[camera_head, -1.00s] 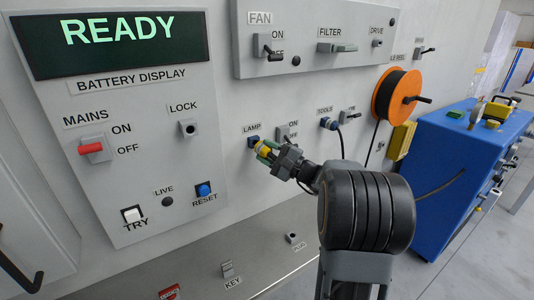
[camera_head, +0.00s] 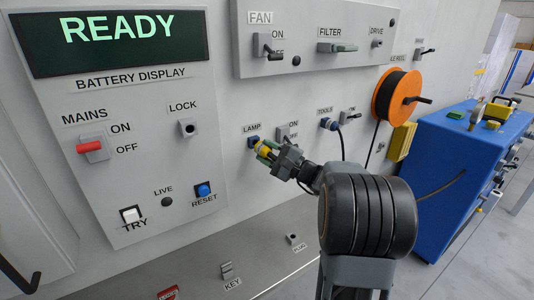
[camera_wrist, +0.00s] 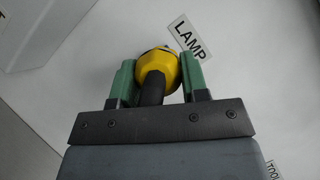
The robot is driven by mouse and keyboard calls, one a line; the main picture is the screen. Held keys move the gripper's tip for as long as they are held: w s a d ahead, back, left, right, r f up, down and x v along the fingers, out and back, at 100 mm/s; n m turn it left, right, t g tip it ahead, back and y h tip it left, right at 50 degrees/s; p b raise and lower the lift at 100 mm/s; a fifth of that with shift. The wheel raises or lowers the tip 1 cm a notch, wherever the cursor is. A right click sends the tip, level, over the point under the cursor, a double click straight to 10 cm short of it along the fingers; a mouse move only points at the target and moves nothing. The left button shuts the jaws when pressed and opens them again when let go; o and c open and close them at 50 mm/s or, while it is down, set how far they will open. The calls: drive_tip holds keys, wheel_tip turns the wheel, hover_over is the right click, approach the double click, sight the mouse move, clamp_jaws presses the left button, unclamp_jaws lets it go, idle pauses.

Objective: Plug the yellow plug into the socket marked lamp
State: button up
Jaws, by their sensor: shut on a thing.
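The yellow plug (camera_wrist: 158,68) is held between the green fingers of my gripper (camera_wrist: 157,80) in the wrist view, with its dark cable end toward me. In the head view the yellow plug (camera_head: 264,151) is at the blue lamp socket (camera_head: 253,141), under the LAMP label (camera_head: 252,128). My gripper (camera_head: 267,152) is shut on the plug. The plug's front is close to or in the socket; its pins are hidden, so I cannot tell how deep it sits.
A LAMP switch (camera_head: 283,133) is just right of the socket. A blue tools socket with a plug and cable (camera_head: 329,124) is further right, near an orange cable reel (camera_head: 391,95). A blue cabinet (camera_head: 450,160) stands at the right. A ledge (camera_head: 200,265) runs below the panel.

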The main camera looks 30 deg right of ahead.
drive_tip(key=shift+w+a+b, duration=0.15)
drive_tip(key=shift+w+b, duration=0.2)
drive_tip(key=shift+w, duration=1.1)
drive_tip(key=o, duration=1.2)
drive_tip(key=b+v, duration=0.1)
drive_tip(key=v, duration=1.2)
drive_tip(key=shift+s+d, duration=0.25)
